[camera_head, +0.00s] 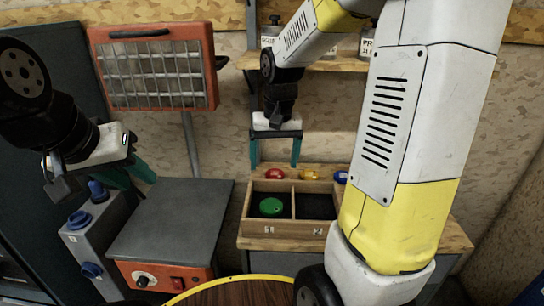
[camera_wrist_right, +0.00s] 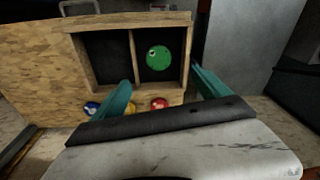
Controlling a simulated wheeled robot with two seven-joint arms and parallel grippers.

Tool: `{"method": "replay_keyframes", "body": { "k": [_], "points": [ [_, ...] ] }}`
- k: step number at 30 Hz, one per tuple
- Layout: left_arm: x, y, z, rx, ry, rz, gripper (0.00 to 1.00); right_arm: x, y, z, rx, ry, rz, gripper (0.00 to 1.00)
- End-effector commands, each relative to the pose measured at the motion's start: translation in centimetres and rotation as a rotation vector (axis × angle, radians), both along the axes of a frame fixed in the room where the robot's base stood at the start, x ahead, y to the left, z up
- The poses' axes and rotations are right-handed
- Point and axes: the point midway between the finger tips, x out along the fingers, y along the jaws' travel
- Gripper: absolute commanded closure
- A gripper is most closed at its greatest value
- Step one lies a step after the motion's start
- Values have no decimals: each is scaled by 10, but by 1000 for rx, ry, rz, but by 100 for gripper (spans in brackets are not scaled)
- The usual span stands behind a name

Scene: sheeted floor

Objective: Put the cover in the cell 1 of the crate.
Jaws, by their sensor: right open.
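A green round cover (camera_head: 271,207) lies in cell 1, the left cell of the wooden crate (camera_head: 268,230) in the head view. In the right wrist view the green cover (camera_wrist_right: 158,58) lies in the right-hand cell of the crate (camera_wrist_right: 186,62). My right gripper (camera_head: 275,164) is open and empty, above and behind cell 1, apart from the cover. Its two teal fingers also show apart in the right wrist view (camera_wrist_right: 160,78). My left gripper (camera_head: 132,176) hangs at the left above the grey box, and its finger gap is unclear.
Red (camera_head: 275,174), yellow (camera_head: 308,174) and blue (camera_head: 341,177) round pieces sit behind the crate. Cell 2 (camera_head: 315,206) looks empty. A grey-topped orange box (camera_head: 170,225) stands left of the crate's table. A heater-like orange panel (camera_head: 155,68) stands behind it.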

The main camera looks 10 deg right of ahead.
Motion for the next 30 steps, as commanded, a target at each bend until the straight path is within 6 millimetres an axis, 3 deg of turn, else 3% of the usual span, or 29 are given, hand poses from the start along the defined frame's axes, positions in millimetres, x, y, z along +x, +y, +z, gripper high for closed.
{"method": "replay_keyframes", "body": {
  "k": [1, 6, 12, 15, 21, 30],
  "points": [
    [0, 0, 0, 0, 0, 0, 64, -14, -1, 20, 13, -51, 7, 14],
    [0, 0, 0, 0, 0, 0, 64, -66, -1, 64, 60, -206, 50, 14],
    [0, 0, 0, 0, 0, 0, 64, -120, 1, 89, 98, -365, 98, 14],
    [0, 0, 0, 0, 0, 0, 64, -136, 3, 94, 109, -416, 115, 14],
    [0, 0, 0, 0, 0, 0, 64, -148, 4, 95, 116, -454, 128, 14],
    [0, 0, 0, 0, 0, 0, 64, -147, 4, 95, 116, -453, 127, 14]
  ]
}}
